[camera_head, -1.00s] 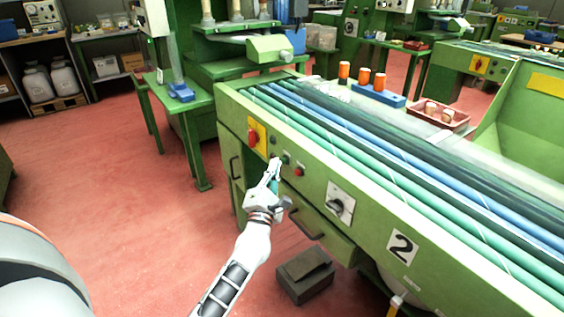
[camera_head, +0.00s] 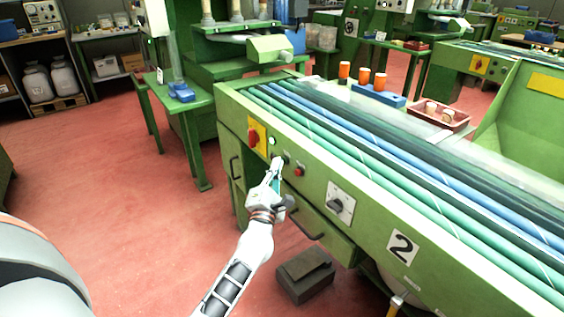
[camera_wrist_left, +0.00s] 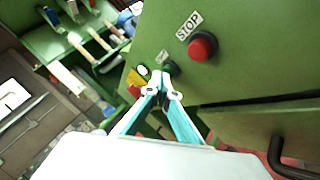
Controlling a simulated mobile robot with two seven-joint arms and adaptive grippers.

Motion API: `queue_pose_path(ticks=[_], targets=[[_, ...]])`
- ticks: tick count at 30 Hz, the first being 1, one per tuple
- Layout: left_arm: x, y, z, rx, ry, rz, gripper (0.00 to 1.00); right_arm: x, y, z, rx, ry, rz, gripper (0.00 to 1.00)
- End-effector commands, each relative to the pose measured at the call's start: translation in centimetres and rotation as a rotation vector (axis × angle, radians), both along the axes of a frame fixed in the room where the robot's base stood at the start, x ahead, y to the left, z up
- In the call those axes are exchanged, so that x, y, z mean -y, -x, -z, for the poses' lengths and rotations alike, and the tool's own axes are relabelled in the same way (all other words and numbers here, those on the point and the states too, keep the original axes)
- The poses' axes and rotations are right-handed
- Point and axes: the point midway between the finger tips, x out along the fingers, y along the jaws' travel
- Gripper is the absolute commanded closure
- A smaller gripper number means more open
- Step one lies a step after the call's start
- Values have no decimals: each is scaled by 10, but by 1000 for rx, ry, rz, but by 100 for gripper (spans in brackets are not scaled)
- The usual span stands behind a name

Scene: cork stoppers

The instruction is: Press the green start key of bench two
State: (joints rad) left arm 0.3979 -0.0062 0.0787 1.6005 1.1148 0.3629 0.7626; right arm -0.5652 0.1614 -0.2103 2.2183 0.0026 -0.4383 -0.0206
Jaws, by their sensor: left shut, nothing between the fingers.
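Bench two is the green bench (camera_head: 372,228) with the number 2 plate (camera_head: 402,248) on its front. The green start key (camera_head: 287,158) is on the front panel, left of the red stop button (camera_head: 299,171). The key also shows in the left wrist view (camera_wrist_left: 171,68), near the red button (camera_wrist_left: 202,46) under the STOP label. A round lamp (camera_head: 272,141) beside the key is lit; it shows white in the wrist view (camera_wrist_left: 143,70). My left gripper (camera_head: 276,162) is shut and empty, its tips close to the key. I cannot tell whether they touch it. My right gripper is out of view.
A red switch on a yellow plate (camera_head: 254,137) is left of the lamp, and a rotary switch (camera_head: 338,204) is to the right. Drawer handles stick out below. A dark block (camera_head: 305,274) lies on the floor. Orange spools (camera_head: 363,75) stand on the bench's far side.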

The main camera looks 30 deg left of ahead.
Motion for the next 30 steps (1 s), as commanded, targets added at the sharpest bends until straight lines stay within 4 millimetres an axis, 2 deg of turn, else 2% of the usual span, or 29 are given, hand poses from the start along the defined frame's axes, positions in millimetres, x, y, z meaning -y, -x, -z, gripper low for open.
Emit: queue_pose_path(ticks=[12, 23, 30], targets=[[-6, 15, -3, 3, -1, 1, 100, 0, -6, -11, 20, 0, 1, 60], [-7, 17, -1, 0, 0, 1, 100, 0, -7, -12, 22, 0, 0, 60], [-15, 35, -3, 3, -2, 0, 100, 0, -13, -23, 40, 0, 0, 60]])
